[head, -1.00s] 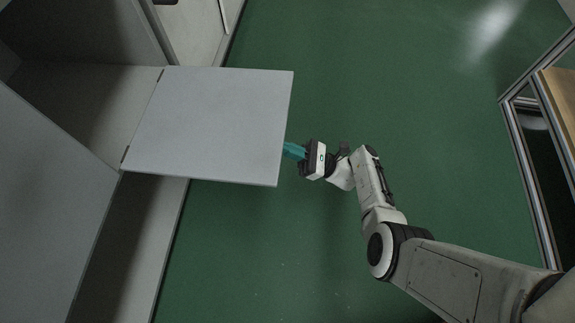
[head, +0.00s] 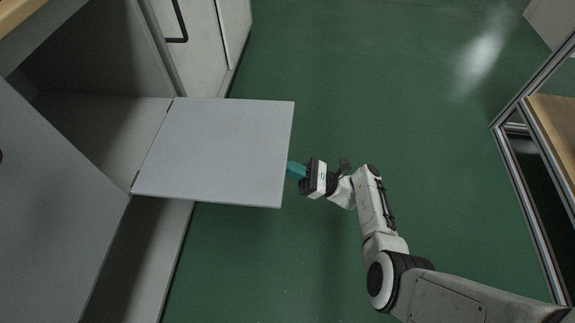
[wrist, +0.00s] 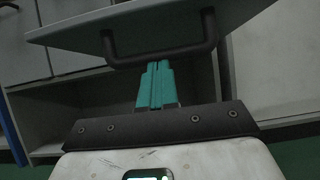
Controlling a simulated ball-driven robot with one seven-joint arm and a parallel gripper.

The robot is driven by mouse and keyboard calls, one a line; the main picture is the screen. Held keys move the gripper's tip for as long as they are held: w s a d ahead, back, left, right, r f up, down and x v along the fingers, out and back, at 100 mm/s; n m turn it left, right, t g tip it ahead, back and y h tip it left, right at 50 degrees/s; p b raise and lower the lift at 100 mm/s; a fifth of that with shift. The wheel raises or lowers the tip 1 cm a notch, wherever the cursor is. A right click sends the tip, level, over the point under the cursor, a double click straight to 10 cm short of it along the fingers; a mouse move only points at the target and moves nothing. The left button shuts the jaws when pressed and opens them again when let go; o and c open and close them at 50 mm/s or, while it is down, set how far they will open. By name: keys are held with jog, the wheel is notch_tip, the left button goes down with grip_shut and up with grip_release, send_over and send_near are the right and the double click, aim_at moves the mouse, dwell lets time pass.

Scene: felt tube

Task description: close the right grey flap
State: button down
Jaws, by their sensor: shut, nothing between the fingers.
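The right grey flap (head: 215,150) stands open, sticking out from the grey cabinet along hinges at its left edge in the head view. In the wrist view, the flap (wrist: 160,25) spans the top, with a dark bar handle (wrist: 165,57) on its visible face. My gripper (head: 292,169) is at the flap's outer edge, its teal fingers partly hidden by that edge. In the wrist view, its fingers (wrist: 157,75) are shut and empty, with the tips just below the handle bar. I cannot tell whether they touch it.
Another grey panel (head: 50,200) stands at the left of the head view. The open cabinet interior (head: 100,125) shows behind the flap. A metal-framed table (head: 530,170) stands at the right. Green floor (head: 400,100) between is clear.

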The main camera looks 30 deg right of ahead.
aim_at(287, 148)
notch_tip(287, 148, up, 15)
jog(key=g+h+p, duration=0.1)
jog(key=p, duration=0.9)
jog(key=g+h+p, duration=0.2)
jog(key=p, duration=0.9)
jog(key=shift+f+h, duration=0.2)
jog(key=shift+h, duration=0.1)
jog(key=w+a+r+g+h+p, duration=0.1)
jog(key=w+a+r+h+p, duration=0.1)
jog(key=r+p, duration=0.6)
jog(key=w+a+r+g+h+p, duration=0.1)
jog(key=a+r+g+h+p, duration=0.2)
jog(key=p, duration=0.9)
jog(key=w+a+r+g+h+p, duration=0.1)
jog(key=w+a+r+h+p, duration=0.1)
jog(key=w+a+r+p, duration=0.7)
jog(key=w+a+r, duration=0.3)
jog(key=a+r, duration=0.1)
jog(key=a, duration=0.2)
jog(key=shift+a+r+p, duration=0.3)
jog(key=shift+p, duration=0.1)
